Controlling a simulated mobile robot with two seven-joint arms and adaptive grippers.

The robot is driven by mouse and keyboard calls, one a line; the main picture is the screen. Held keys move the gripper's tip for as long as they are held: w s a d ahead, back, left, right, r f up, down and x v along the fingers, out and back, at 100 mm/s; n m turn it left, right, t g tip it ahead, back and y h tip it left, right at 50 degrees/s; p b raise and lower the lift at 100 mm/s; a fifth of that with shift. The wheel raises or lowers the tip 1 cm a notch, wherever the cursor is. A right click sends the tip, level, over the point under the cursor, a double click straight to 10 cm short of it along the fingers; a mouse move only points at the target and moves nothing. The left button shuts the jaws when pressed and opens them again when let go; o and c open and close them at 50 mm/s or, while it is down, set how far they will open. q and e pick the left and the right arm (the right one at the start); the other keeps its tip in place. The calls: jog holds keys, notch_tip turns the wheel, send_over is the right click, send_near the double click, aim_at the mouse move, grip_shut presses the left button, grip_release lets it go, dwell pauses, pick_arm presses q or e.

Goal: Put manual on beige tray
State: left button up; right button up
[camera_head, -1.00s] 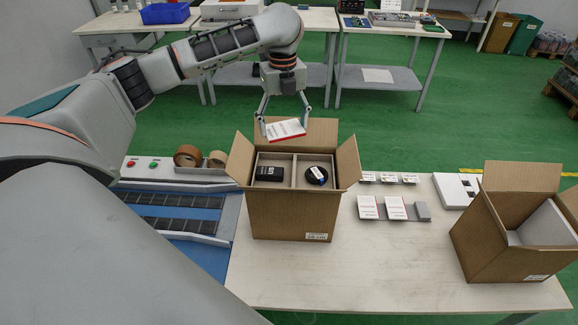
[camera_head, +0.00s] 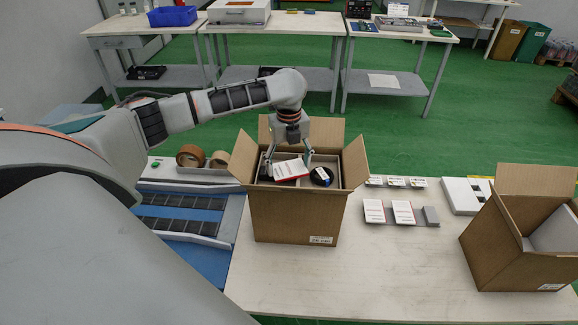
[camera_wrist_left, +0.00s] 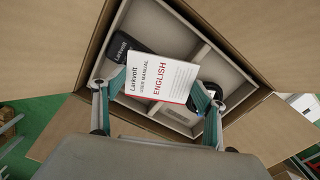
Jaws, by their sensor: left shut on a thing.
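The manual (camera_head: 291,169), white with a red edge, is held between the fingers of my left gripper (camera_head: 289,166). It is inside the mouth of the open cardboard box, over the beige tray (camera_head: 333,164). In the left wrist view the manual (camera_wrist_left: 161,77) reads "Larkvolt User Manual English" and lies across the tray's dividers (camera_wrist_left: 205,52). I cannot tell whether it touches the tray. A black box-shaped item (camera_wrist_left: 122,46) sits in one compartment, partly covered by the manual. A round black item (camera_head: 321,176) sits in another. My right gripper is out of view.
The open box (camera_head: 295,217) has raised flaps around the gripper. Another open box (camera_head: 512,247) stands at the right. Two more white manuals (camera_head: 389,212) and several small cards (camera_head: 397,182) lie on the table (camera_head: 385,275). Tape rolls (camera_head: 191,156) are at the left.

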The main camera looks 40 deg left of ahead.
aim_at(289, 169)
pick_arm(q)
jog(key=shift+f, duration=0.1)
jog(key=o, duration=0.8)
jog(key=shift+o, duration=1.2)
jog(key=shift+r, duration=0.35)
notch_tip(289, 169, up, 12)
jog(key=p, duration=0.3)
jog(key=shift+f, duration=0.25)
